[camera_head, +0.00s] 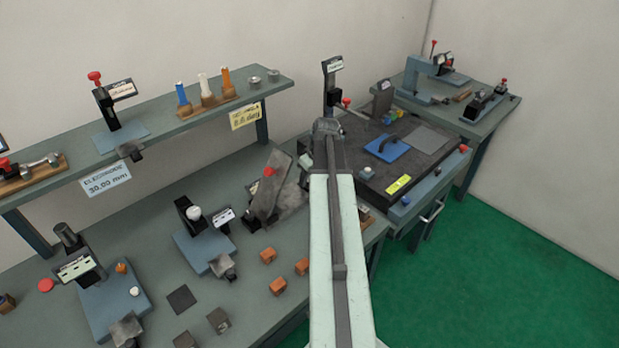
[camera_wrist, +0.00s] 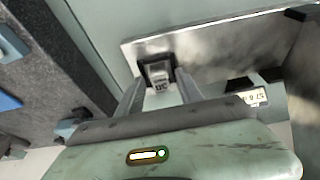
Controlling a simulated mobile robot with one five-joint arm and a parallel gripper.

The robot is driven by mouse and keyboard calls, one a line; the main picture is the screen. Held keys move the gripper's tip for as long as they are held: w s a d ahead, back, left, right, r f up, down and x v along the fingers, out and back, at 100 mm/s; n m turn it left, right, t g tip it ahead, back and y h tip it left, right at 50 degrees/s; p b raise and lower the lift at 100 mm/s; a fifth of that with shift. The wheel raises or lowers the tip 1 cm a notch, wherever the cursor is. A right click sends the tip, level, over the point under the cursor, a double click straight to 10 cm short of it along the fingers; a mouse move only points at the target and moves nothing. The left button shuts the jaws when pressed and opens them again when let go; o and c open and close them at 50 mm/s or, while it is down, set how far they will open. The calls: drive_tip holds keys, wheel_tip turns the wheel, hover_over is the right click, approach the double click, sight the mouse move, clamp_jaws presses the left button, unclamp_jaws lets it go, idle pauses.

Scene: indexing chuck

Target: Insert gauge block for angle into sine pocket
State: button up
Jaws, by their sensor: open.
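In the wrist view my gripper (camera_wrist: 159,82) is open, its two fingers on either side of a small pale gauge block (camera_wrist: 160,74) with dark marking. The block sits at a dark slot (camera_wrist: 155,57) in the edge of a bright metal plate (camera_wrist: 215,50); I cannot tell how deep it is seated or whether the fingers touch it. In the head view a tilted grey plate (camera_head: 266,200) with a red knob stands left of my arm, which looks like the sine fixture. My gripper and the block are hidden there behind my arm.
A dark surface plate (camera_head: 360,190) with a blue block (camera_head: 387,147) lies right of my arm. Several copper-coloured cubes (camera_head: 278,286) lie on the bench. A shelf (camera_head: 200,112) runs along the wall. Green floor (camera_head: 500,270) is free at the right.

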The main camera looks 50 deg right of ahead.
drive_tip(key=p+v, duration=1.1)
drive_tip(key=v, duration=0.1)
drive_tip(key=shift+r, duration=0.1)
drive_tip(key=shift+s, duration=0.1)
